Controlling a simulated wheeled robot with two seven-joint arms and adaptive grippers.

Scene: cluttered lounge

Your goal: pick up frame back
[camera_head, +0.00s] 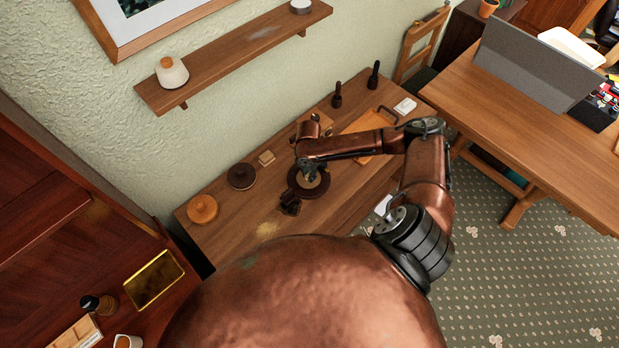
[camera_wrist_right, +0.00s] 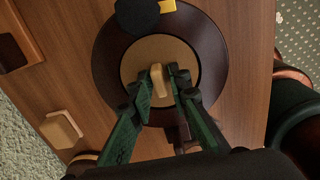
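A beige round disc with a raised tan tab, which I take for the frame back (camera_wrist_right: 130,68), sits inside a wide dark brown ring (camera_wrist_right: 218,60) in the right wrist view. In the head view the dark ring (camera_head: 298,190) lies on the wooden sideboard, with the disc mostly hidden by my right gripper (camera_head: 310,172). In the wrist view my right gripper (camera_wrist_right: 160,82) has its two green-padded fingers on either side of the tab. The fingers look apart, with narrow gaps beside the tab; contact is not clear. My left gripper is not in view.
The sideboard (camera_head: 235,225) also holds an orange round piece (camera_head: 202,209), a dark round piece (camera_head: 242,177), a small tan block (camera_head: 266,158), two dark upright items (camera_head: 337,95) and a white block (camera_head: 405,106). A wall shelf (camera_head: 230,58) hangs above.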

